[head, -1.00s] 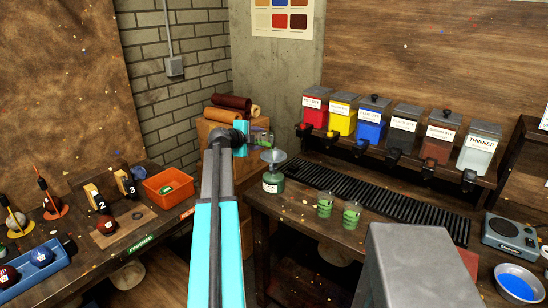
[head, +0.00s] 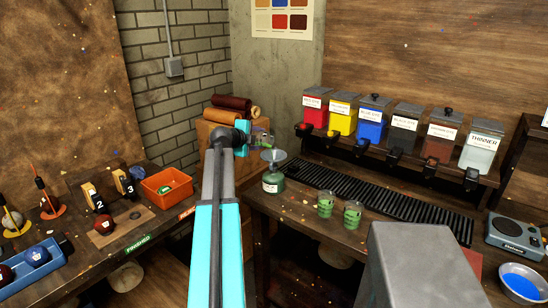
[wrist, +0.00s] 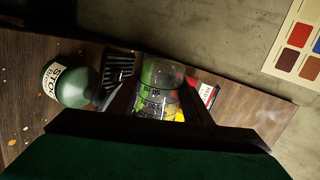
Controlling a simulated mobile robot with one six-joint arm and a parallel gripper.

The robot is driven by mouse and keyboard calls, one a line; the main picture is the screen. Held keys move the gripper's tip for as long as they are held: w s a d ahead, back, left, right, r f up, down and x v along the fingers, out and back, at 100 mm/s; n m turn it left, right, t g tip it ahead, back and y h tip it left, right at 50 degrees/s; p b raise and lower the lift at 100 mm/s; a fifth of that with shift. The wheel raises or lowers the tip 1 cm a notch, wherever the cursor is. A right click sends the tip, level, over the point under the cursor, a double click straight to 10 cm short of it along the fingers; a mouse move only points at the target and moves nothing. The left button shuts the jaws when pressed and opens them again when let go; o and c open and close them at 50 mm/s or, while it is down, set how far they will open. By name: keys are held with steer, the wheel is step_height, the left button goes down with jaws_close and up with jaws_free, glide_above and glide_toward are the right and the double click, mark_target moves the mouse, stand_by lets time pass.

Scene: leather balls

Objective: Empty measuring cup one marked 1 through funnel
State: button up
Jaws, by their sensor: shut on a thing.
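My gripper (head: 255,139) is at the far end of my arm, above the near-left end of the right bench. It is shut on a clear measuring cup (wrist: 158,88) with dark markings, which fills the space between the fingers in the wrist view. The number on it is not readable. The cup is small in the head view, so its contents and exact tilt cannot be told. The bottle also shows left of the cup in the wrist view (wrist: 70,84).
Two green-marked cups (head: 326,203) (head: 352,214) stand on the bench right of the bottle. A black ribbed grate (head: 375,190) lies behind them, below a row of dye dispensers (head: 405,125).

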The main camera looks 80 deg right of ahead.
steer(key=shift+f+m+b, duration=0.25)
steer(key=shift+m+b, duration=0.05)
steer(key=shift+b, duration=1.1)
steer(key=shift+s+r+t+b, duration=0.2)
steer(key=shift+t+b, duration=0.1)
steer(key=shift+b, duration=0.15)
steer(key=p, duration=0.4)
steer(key=shift+w+r+p, duration=0.2)
steer(key=shift+r+p, duration=0.15)
steer(key=shift+n+g+p, duration=0.5)
steer(key=shift+p, duration=0.4)
steer(key=shift+w+p, duration=0.15)
steer(key=shift+p, duration=0.2)
steer(key=shift+d+f, duration=0.1)
steer(key=shift+f, duration=0.4)
steer(key=shift+w+f+n+g+p, duration=0.1)
steer(key=shift+w+n+g+p, duration=0.05)
steer(key=shift+n+g+p, duration=0.2)
